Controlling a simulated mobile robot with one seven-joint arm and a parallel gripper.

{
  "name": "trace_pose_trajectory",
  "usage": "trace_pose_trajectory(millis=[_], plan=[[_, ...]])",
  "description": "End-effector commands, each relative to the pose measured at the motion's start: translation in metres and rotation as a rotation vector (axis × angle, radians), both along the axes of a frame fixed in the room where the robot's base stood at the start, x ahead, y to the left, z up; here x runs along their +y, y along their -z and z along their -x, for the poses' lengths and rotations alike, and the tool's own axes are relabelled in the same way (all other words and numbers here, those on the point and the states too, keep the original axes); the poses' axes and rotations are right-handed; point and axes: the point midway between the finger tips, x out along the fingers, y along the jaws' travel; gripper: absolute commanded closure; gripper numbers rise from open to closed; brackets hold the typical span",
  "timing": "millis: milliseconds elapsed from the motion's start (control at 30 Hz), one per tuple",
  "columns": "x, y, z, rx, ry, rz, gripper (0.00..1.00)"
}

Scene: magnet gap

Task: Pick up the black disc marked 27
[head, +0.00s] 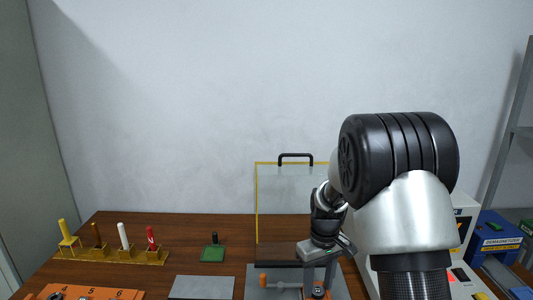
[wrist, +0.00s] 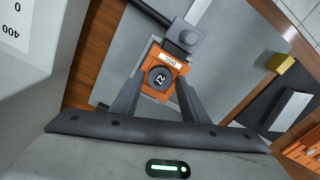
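A black disc (wrist: 158,78) with a pale label sits in an orange holder (wrist: 152,96) in the wrist view. Its label looks like 27, but is small and turned. My gripper (wrist: 160,81) is open, with its two grey fingers apart on either side of the disc and holder. I cannot tell how far above the disc the fingertips are. In the head view my gripper (head: 319,272) points down over the grey plate. A small dark round piece (head: 318,292) shows just below it, near the picture's bottom edge.
A grey clamp-like block (wrist: 184,36) stands beside the holder. A yellow-framed clear panel (head: 290,205) with a black handle stands behind my gripper. Several coloured sticks stand in a yellow rack (head: 110,254) at left. A blue demagnetizer box (head: 496,240) is at right.

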Motion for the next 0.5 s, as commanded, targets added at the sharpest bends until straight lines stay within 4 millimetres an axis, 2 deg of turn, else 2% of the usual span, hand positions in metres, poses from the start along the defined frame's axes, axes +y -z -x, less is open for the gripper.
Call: trace_pose_trajectory(millis=[33,167,333,500], plan=[[0.0,0.0,0.0,0.0,0.0,0.0,0.68],[0.0,0.0,0.0,0.0,0.0,0.0,0.9],[0.0,-0.003,0.0,-0.001,0.0,0.0,0.9],[0.0,-0.014,-0.001,-0.002,0.0,0.0,0.9]])
